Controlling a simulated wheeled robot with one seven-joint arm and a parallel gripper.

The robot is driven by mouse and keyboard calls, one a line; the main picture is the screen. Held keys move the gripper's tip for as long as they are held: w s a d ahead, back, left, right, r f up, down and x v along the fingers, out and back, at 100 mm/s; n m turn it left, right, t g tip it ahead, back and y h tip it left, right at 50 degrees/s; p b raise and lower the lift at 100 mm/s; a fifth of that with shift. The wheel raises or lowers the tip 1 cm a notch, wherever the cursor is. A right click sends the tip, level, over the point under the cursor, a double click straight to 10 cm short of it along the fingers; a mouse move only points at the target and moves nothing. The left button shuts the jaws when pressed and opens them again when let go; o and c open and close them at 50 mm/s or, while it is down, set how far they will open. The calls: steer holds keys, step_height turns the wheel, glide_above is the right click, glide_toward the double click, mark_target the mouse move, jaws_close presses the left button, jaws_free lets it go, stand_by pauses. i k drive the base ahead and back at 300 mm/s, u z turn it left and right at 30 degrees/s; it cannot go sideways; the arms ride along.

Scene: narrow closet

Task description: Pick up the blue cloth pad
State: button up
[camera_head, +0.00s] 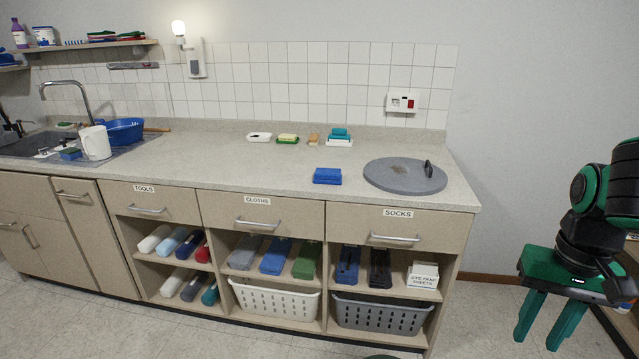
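A blue pad (327,176) lies flat on the grey countertop, near its front edge and left of a round grey lid. It looks like a small thick block with a darker lower side. My gripper (538,341) is at the lower right, off the right end of the counter and well apart from the pad. Its two green fingers point down and stand apart with nothing between them.
The round grey lid (404,175) with an upright black knob lies right of the pad. Sponges and soap dishes (288,139) line the back of the counter. A sink with a white jug (95,143) is at the left. The countertop left of the pad is clear.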

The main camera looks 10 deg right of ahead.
mark_target(322, 176)
steer(key=u, duration=1.85)
steer(key=i, duration=3.15)
steer(key=z, duration=3)
